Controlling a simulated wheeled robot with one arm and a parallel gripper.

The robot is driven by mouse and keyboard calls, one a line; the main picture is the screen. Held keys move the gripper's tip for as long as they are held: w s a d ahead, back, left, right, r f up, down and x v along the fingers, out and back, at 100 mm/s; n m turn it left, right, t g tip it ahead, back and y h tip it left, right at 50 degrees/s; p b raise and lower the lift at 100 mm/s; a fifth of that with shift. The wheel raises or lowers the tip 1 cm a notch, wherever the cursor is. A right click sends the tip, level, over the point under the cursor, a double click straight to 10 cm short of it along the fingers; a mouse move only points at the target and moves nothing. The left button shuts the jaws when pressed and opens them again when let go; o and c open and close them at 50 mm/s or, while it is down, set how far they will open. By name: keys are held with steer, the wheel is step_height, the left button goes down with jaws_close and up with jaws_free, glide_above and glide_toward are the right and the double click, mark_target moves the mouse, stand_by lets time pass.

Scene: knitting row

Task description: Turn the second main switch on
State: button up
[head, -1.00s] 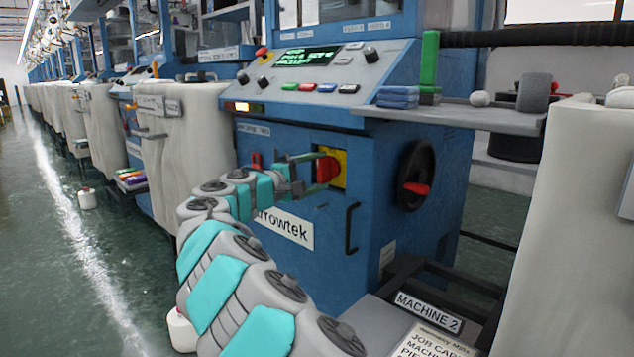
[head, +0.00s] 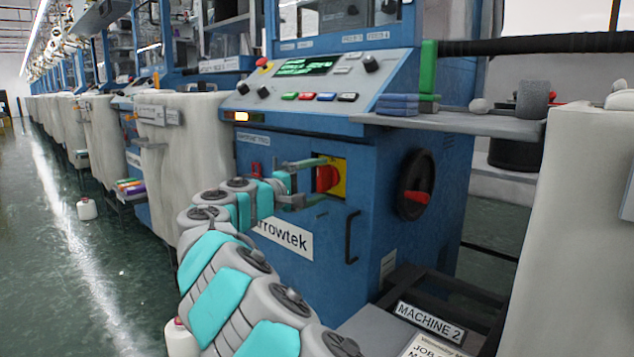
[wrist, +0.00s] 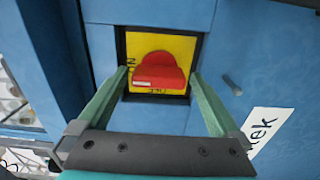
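The main switch (head: 327,178) is a red rotary knob on a yellow plate, on the blue front of the machine beside the label MACHINE 2 (head: 429,321). In the wrist view the red knob (wrist: 160,72) sits upper middle, with its yellow plate (wrist: 178,46) behind it and partly hidden lettering. My gripper (head: 324,180) is open in front of the plate, one finger above and one below the knob in the head view. In the wrist view my gripper's fingers (wrist: 159,72) stand either side of the knob, with gaps showing. I cannot tell the knob's set position.
A black handwheel (head: 415,185) with a red grip is right of the switch. A dark door handle (head: 352,237) sticks out below it. A grey shelf (head: 450,122) juts out above right.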

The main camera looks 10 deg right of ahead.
steer(key=shift+a, duration=0.1)
steer(key=shift+s+a+r, duration=0.1)
steer(key=shift+s+a, duration=0.25)
steer(key=shift+a, duration=0.15)
steer(key=v, duration=0.6)
steer(key=shift+a+p, duration=0.15)
steer(key=shift+p, duration=0.25)
steer(key=shift+s, duration=0.2)
